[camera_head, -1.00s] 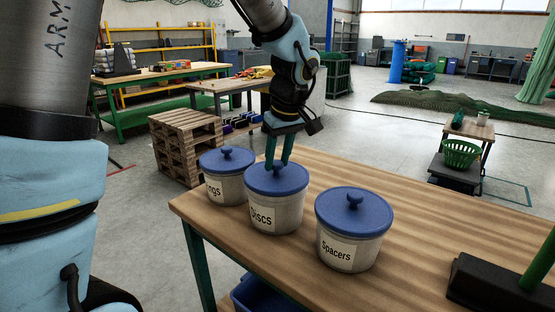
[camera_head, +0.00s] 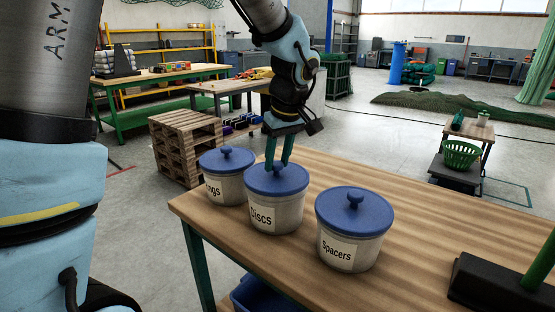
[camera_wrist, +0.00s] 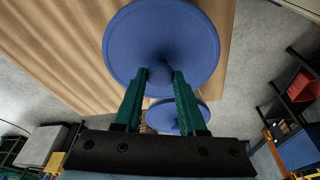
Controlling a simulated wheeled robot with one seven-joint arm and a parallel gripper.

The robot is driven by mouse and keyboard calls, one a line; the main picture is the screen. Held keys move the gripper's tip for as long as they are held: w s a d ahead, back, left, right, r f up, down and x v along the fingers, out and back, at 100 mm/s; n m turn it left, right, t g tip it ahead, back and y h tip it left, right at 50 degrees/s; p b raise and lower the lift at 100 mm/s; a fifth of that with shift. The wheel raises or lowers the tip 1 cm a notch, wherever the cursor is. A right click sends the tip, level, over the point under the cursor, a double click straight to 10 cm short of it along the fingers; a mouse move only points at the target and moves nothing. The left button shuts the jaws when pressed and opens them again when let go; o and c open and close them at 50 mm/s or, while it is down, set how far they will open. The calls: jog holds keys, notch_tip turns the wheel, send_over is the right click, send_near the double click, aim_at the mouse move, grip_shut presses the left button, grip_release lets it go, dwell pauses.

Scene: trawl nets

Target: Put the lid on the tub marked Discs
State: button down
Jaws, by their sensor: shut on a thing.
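The tub marked Discs (camera_head: 288,214) stands upright on the wooden table, between the other two tubs. Its blue lid (camera_head: 257,183) sits on the tub's rim and looks level. My gripper (camera_head: 277,166) comes down from above and is shut on the knob of this lid. In the wrist view the green fingers (camera_wrist: 161,78) are on either side of the knob, and the round blue lid (camera_wrist: 190,35) lies beyond them. The knob is mostly hidden by the fingers.
The tub marked Spacers (camera_head: 362,251) stands to the right and another lidded tub (camera_head: 232,190), its label partly hidden, to the left. The table (camera_head: 430,215) is clear right of the tubs up to a dark block with a green post (camera_head: 500,284).

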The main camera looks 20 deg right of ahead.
dwell(0.9)
grip_release()
dwell(0.5)
jog(key=shift+r+p, duration=2.15)
jog(key=shift+r, duration=1.4)
grip_shut()
